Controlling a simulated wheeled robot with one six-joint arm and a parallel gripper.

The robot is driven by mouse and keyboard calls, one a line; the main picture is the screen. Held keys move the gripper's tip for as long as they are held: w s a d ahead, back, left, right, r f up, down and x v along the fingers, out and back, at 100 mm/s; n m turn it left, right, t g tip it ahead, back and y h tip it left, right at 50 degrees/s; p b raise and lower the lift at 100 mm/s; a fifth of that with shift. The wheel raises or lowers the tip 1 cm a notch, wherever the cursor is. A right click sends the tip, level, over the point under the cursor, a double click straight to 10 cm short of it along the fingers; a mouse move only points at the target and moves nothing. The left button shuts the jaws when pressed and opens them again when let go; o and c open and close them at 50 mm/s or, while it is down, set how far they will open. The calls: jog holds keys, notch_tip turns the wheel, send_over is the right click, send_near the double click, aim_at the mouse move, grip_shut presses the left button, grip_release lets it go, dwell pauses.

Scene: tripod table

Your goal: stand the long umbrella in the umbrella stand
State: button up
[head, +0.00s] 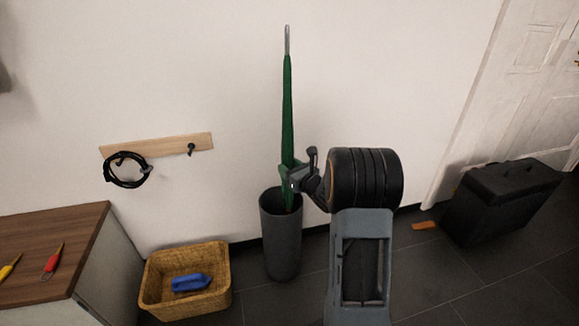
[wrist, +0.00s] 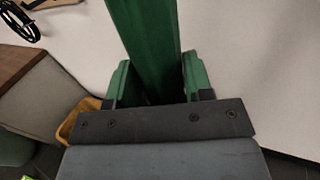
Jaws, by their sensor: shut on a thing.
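The long green umbrella (head: 288,110) is upright in the head view, with its silver tip end at the top. Its lower end reaches into the mouth of the dark grey umbrella stand (head: 281,240), and the stand's wall hides that end. My gripper (head: 292,177) is shut on the umbrella just above the stand's rim. In the wrist view the umbrella (wrist: 145,40) runs up between the two fingers of my gripper (wrist: 153,85). I cannot tell whether the umbrella touches the bottom of the stand.
A wicker basket (head: 157,298) with a blue object (head: 190,283) stands left of the stand. A wooden cabinet (head: 50,235) with two screwdriver-like tools is far left. A wall rack (head: 165,145) holds a black coil (head: 125,172). A black case (head: 500,200) stands at right.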

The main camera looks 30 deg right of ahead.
jog(key=o, duration=1.3)
jog(key=shift+s, duration=0.1)
jog(key=s+d+p, duration=0.1)
jog(key=s, duration=0.8)
jog(key=s+d+p, duration=0.1)
jog(key=s, duration=0.3)
jog(key=shift+s+d+p, duration=0.2)
jog(key=shift+d+p, duration=0.1)
jog(key=shift+p, duration=0.05)
